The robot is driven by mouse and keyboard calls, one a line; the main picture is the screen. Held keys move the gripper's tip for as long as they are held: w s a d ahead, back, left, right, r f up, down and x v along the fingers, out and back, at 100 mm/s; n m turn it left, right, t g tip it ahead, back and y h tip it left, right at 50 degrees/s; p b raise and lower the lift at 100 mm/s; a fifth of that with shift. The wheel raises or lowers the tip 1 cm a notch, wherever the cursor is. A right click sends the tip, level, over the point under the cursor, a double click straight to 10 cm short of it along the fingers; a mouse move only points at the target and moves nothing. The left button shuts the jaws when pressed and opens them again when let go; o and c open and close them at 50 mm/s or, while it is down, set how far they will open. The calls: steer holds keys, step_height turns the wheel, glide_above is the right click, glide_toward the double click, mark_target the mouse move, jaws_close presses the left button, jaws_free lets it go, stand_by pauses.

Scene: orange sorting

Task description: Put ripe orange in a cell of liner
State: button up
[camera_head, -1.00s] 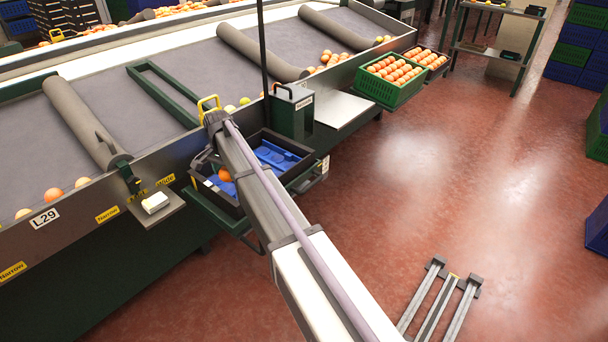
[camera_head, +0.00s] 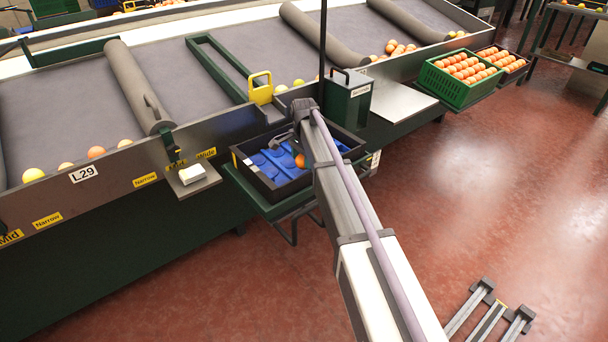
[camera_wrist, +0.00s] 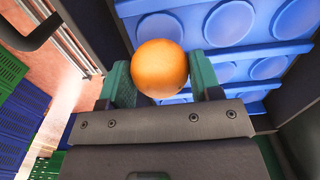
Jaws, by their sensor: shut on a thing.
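My gripper (camera_wrist: 165,84) is shut on an orange fruit, the ripe orange (camera_wrist: 159,66), held between its green fingers. In the head view the orange (camera_head: 300,160) shows beside my arm, over the crate; the fingers there are mostly hidden by the arm. The blue liner (camera_wrist: 190,28) has round cells and lies in a dark crate (camera_head: 262,186) on a green stand. The cells visible in the wrist view look empty. The orange appears above the liner, but its exact height over it I cannot tell.
A green box (camera_head: 348,99) stands at the crate's far right corner. A sloped grey conveyor (camera_head: 70,95) with several loose fruits runs behind it. A green crate of oranges (camera_head: 437,86) is farther right. A small white block (camera_head: 192,174) sits on a ledge left of the crate.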

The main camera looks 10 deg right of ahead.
steer(key=shift+f+b, duration=1.8)
steer(key=shift+f, duration=0.15)
steer(key=o, duration=0.7)
steer(key=shift+r, duration=0.1)
step_height(320, 180, up, 13)
steer(key=p, duration=1.3)
steer(key=shift+d, duration=0.1)
steer(key=shift+s+f, duration=0.1)
steer(key=shift+f, duration=0.15)
steer(key=s+n, duration=1.2)
steer(key=s, duration=2.2)
steer(key=shift+n, duration=0.3)
step_height(320, 180, up, 10)
steer(key=p, duration=0.9)
steer(key=shift+w+f, duration=0.1)
steer(key=shift+f, duration=0.1)
